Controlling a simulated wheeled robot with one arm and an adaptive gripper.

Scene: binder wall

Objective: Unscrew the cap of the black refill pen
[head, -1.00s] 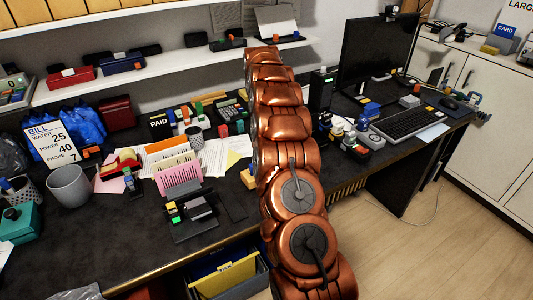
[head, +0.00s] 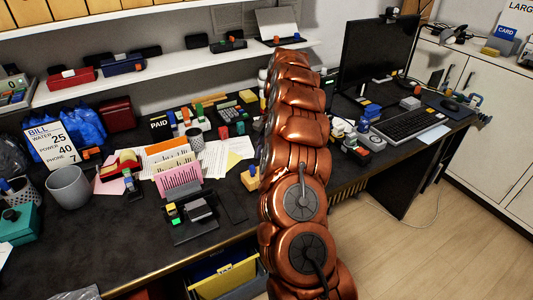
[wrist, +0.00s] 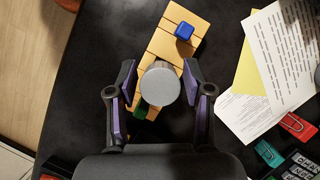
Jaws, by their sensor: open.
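In the wrist view my gripper (wrist: 160,80) is open, with one purple-padded finger on each side of a round grey top (wrist: 161,86). Gaps show between the pads and this top. The grey top is seen from straight above, so its body is hidden, and I cannot tell whether it is the cap of the black refill pen. It covers part of a tan slatted holder (wrist: 182,18), which carries a blue block-shaped piece (wrist: 184,31) and a green piece (wrist: 146,109). The tan holder also shows beside my arm in the head view (head: 250,179). My gripper is hidden there.
A pink letter rack (head: 180,176) and a grey cup (head: 69,186) stand to the left. The dark desk (head: 110,250) has bare room at its front left.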

